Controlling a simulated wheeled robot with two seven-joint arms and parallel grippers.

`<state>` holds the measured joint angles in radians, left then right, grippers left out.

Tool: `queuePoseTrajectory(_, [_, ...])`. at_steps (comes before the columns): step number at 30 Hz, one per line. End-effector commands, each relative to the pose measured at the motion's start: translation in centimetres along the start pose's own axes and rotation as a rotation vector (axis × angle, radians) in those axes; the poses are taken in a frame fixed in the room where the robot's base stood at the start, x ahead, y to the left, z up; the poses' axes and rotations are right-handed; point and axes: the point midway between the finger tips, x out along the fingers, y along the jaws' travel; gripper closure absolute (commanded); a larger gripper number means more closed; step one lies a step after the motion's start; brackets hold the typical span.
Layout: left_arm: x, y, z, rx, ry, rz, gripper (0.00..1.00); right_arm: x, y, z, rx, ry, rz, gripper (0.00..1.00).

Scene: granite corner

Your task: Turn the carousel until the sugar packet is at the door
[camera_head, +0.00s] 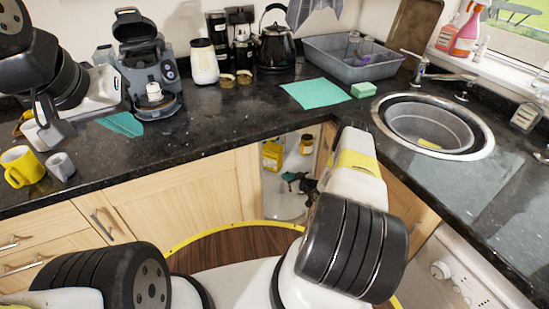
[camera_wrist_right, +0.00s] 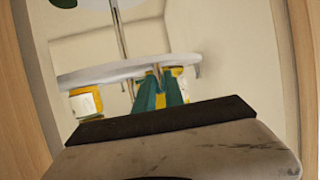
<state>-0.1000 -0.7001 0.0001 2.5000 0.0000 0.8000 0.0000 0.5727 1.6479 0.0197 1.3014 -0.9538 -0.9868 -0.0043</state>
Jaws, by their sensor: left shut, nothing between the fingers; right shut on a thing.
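The carousel (camera_head: 291,166) stands inside the open corner cabinet, with round pale shelves on a central pole. A yellow container (camera_head: 272,154) and a small amber jar (camera_head: 306,144) are on it. I cannot tell which item is the sugar packet. In the right wrist view the carousel shelf (camera_wrist_right: 112,72) crosses the picture, with a white-and-yellow item (camera_wrist_right: 87,104) below it. My right gripper (camera_head: 299,181) reaches into the cabinet; its teal fingers (camera_wrist_right: 158,92) are shut at the shelf's rim. My left gripper (camera_head: 48,128) is shut and empty above the left counter.
The cabinet's side walls (camera_wrist_right: 298,60) stand close on both sides of my right gripper. The black counter (camera_head: 200,140) holds a yellow mug (camera_head: 21,166), a coffee machine (camera_head: 146,65), a kettle (camera_head: 276,48) and a grey basin (camera_head: 350,58). A round sink (camera_head: 432,125) is at right.

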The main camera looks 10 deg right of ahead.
Motion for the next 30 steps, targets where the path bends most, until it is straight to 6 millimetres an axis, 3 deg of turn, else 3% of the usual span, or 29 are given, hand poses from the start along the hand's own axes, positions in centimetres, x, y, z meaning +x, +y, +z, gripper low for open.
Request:
queuePoseTrajectory(1, [0.0,0.0,0.0,0.0,0.0,0.0,1.0,0.3,0.4,-0.9,-0.005,0.016,0.007,0.85])
queuePoseTrajectory(4, [0.0,0.0,0.0,0.0,0.0,0.0,1.0,0.3,0.3,-0.8,-0.004,0.015,0.005,0.65])
queuePoseTrajectory(14, [0.0,0.0,0.0,0.0,0.0,0.0,1.0,0.2,0.1,-0.5,-0.002,0.008,0.001,0.65])
queuePoseTrajectory(20, [0.0,0.0,0.0,0.0,0.0,0.0,1.0,-0.5,0.1,-2.5,-0.003,0.01,0.001,0.65])
queuePoseTrajectory(23, [0.0,0.0,0.0,0.0,0.0,0.0,1.0,-1.4,0.0,-4.1,-0.002,0.01,0.002,0.65])
queuePoseTrajectory(30, [0.0,0.0,0.0,0.0,0.0,0.0,1.0,-5.9,-4.3,-2.4,0.003,0.007,0.0,0.65])
